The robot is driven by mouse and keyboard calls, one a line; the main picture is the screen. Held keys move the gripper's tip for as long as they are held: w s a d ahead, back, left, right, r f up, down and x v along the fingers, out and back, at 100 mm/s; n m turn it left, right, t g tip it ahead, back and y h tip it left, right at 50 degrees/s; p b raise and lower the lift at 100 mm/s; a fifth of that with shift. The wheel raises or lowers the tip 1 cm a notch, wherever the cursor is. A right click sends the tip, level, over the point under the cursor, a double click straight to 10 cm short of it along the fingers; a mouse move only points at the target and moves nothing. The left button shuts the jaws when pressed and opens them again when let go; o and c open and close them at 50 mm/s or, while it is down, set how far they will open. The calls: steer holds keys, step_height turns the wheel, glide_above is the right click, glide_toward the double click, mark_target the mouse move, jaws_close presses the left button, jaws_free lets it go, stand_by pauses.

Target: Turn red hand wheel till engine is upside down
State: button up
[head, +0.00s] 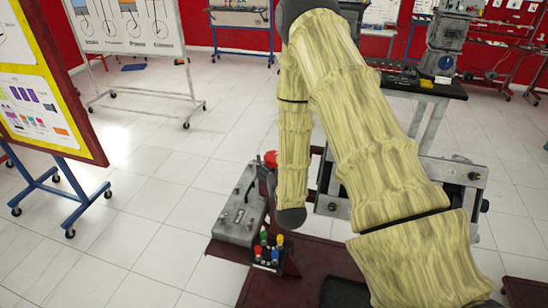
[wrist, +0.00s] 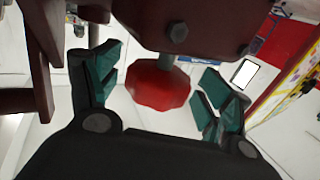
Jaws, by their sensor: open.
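The red hand wheel (wrist: 158,88) shows in the wrist view on a short grey shaft below a dark red bracket (wrist: 195,25) with a bolt. My gripper (wrist: 160,74) is open, with one green-padded finger on each side of the wheel. Gaps show between the fingers and the wheel, and I see no contact. In the head view a small red part (head: 270,158), likely the wheel, shows beside my arm. My arm hides my gripper and much of the stand there. I cannot make out the engine or which way up it is.
A grey box (head: 240,212) and several coloured-top items (head: 265,248) stand on the dark red frame (head: 315,265) left of my arm. Grey metal parts (head: 460,190) show to its right. A wheeled yellow-bordered board (head: 45,90) stands left. Tiled floor (head: 150,190) is clear between.

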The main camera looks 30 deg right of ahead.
steer(key=shift+w+d, duration=0.15)
steer(key=shift+w, duration=0.25)
steer(key=c, duration=1)
steer(key=shift+f+m+h+b, duration=0.15)
steer(key=shift+m+h+b, duration=0.15)
steer(key=shift+h+b, duration=0.1)
